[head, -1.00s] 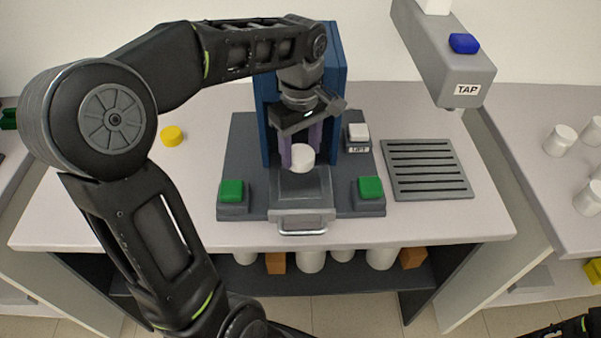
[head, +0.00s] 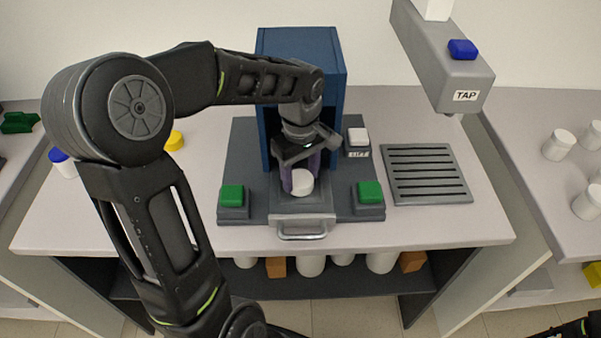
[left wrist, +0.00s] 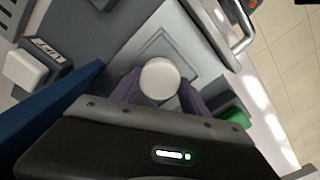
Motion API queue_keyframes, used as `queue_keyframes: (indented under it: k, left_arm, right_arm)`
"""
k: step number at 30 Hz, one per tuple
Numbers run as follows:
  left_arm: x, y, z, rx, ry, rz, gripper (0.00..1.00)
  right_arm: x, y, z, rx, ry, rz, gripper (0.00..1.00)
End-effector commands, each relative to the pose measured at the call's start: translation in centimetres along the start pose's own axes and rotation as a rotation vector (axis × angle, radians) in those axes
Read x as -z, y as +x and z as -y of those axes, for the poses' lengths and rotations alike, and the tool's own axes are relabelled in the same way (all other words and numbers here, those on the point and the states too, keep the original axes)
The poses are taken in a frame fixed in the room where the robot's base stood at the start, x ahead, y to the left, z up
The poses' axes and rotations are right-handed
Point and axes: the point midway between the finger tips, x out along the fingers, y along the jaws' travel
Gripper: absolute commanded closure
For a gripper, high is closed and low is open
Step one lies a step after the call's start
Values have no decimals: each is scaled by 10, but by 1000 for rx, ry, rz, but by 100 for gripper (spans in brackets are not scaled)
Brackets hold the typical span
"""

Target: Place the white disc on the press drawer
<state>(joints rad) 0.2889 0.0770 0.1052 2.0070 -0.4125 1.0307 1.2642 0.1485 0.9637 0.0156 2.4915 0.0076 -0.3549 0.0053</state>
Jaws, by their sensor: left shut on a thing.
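The white disc (head: 302,182) is between the purple fingers of my left gripper (head: 301,174), which is shut on it. In the left wrist view the disc (left wrist: 160,79) sits between the fingertips, over the grey drawer plate. The press drawer (head: 302,212) is pulled out at the front of the blue press (head: 301,52), with a metal handle (head: 302,229). The disc is low over the drawer; I cannot tell whether it touches it. My right gripper does not show; only a dark part of that arm is at the bottom right corner.
Green buttons (head: 232,195) (head: 370,192) flank the drawer. A white button (head: 357,136) is right of the press. A drain grate (head: 427,174) lies under the tap (head: 450,70). A yellow piece (head: 174,141) is behind my left arm. The table front left is clear.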

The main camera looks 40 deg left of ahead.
Motion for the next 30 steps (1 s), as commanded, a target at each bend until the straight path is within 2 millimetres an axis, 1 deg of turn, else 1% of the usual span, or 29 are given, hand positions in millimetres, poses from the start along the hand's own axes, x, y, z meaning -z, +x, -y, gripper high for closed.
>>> queue_keyframes:
  k: [4,8,9,16,24,27,28,30]
  left_arm:
    - [0,0,0,0,0,0,86]
    - [0,5,0,0,1,0,86]
    - [0,3,0,0,1,0,44]
    - [0,2,0,0,1,0,26]
    - [0,1,0,0,1,0,26]
    - [0,-3,0,-1,0,-1,26]
    - [0,-4,-1,-1,0,-1,26]
    - [1,-12,-1,-3,1,-3,26]
  right_arm:
    - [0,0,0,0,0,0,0]
    - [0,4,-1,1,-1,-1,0]
    - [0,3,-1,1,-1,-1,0]
    - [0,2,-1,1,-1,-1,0]
    - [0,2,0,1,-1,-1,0]
    - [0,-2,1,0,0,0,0]
    - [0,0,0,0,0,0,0]
    - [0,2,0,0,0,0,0]
